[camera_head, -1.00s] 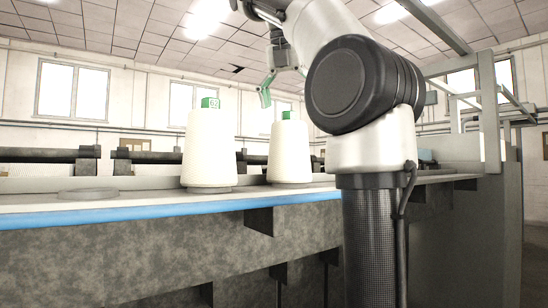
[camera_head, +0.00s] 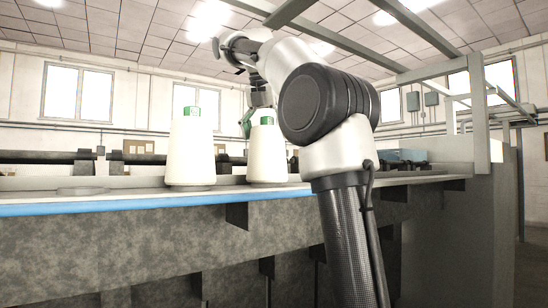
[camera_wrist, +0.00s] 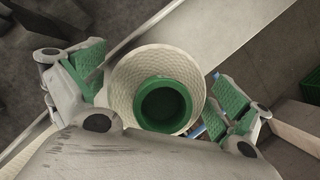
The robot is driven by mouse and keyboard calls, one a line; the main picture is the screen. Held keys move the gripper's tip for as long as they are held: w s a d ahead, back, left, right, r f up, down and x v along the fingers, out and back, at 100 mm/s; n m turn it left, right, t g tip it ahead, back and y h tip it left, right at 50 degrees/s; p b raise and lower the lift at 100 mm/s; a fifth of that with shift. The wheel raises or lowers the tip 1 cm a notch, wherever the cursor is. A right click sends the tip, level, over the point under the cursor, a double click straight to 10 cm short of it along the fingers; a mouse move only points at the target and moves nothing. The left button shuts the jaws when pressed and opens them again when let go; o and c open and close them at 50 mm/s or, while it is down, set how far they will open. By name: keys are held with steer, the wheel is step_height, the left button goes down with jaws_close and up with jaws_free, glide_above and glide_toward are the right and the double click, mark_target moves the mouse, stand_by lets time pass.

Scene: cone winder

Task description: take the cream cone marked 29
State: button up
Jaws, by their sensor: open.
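Two cream cones with green tube tops stand upright on the machine's ledge in the head view, the left cone (camera_head: 190,152) and the right cone (camera_head: 267,153). The left one has a white mark on its green top; the numbers are too small to read. My gripper (camera_wrist: 160,92) is open in the wrist view, its green-padded fingers on either side of one cream cone (camera_wrist: 124,84), seen from above with its green tube end (camera_wrist: 163,104). In the head view, my gripper is just above and behind the right cone, partly hidden by my arm.
The pale ledge (camera_head: 120,200) has a blue front edge. A bare round disc (camera_head: 82,190) lies at its left. Dark machine bars (camera_head: 45,157) run behind the cones. A grey frame post (camera_head: 480,110) stands at the right.

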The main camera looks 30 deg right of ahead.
steer(key=shift+w+d+f, duration=0.1)
steer(key=shift+d+f, duration=0.1)
steer(key=shift+f, duration=0.25)
steer(key=c, duration=1)
steer(key=shift+c, duration=0.2)
steer(key=shift+r, duration=0.25)
